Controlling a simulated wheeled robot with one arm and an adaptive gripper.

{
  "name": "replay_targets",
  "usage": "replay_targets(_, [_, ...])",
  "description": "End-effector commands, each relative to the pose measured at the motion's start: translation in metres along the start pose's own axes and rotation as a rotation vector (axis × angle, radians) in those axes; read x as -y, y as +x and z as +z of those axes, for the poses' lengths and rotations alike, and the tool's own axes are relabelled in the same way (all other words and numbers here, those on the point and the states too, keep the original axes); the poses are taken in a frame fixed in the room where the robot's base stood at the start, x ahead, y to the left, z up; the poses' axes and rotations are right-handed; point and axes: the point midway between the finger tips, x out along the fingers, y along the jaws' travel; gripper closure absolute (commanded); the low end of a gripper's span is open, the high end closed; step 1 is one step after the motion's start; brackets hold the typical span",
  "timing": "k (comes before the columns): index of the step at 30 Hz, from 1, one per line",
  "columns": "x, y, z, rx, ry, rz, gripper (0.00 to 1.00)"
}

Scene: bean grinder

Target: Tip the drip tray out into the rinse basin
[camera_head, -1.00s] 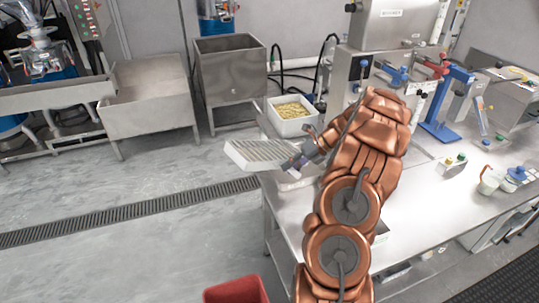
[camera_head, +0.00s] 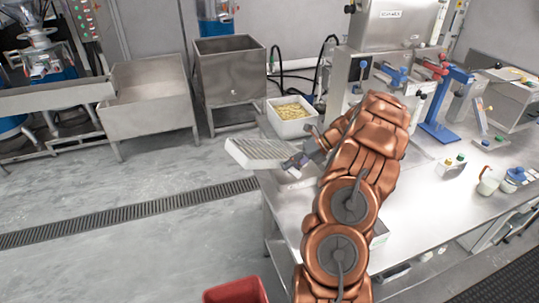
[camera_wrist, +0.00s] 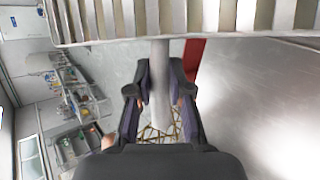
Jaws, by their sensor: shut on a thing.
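The drip tray (camera_head: 258,153) is a pale slatted tray held out past the left edge of the steel table in the head view. My gripper (camera_head: 297,163) is at the tray's right end. In the wrist view my gripper (camera_wrist: 160,95) is shut on the tray's grey handle, and the slatted tray (camera_wrist: 190,18) spans the top of the picture. The tray looks roughly level. Its inside cannot be made out. A deep steel basin (camera_head: 230,75) stands at the back; a shallower steel basin (camera_head: 148,100) is to its left. I cannot tell which is the rinse basin.
A white bin of yellowish pieces (camera_head: 291,112) stands at the table's back left. Blue and red levered devices (camera_head: 445,105) stand on the steel table (camera_head: 415,215). A red bin (camera_head: 237,291) is on the floor. The grey floor left of the table is open, with a drain grate (camera_head: 130,210).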

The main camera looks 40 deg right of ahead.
Motion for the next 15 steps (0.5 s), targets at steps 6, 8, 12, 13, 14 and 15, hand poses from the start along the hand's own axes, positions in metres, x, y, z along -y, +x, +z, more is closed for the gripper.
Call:
replay_targets(6, [0.0000, -0.0012, 0.0009, 0.002, 0.033, 0.078, 1.00])
replay_targets(8, [-0.0006, -0.0013, 0.0009, 0.002, 0.034, 0.081, 1.00])
replay_targets(12, [-0.0008, -0.0012, 0.0009, 0.001, 0.033, 0.080, 1.00])
replay_targets(13, [-0.0007, -0.0012, 0.0009, 0.001, 0.033, 0.080, 1.00])
replay_targets(14, [-0.0007, -0.0013, 0.0010, 0.001, 0.033, 0.080, 1.00])
replay_targets(15, [-0.0009, -0.0017, 0.0012, 0.001, 0.033, 0.079, 1.00])
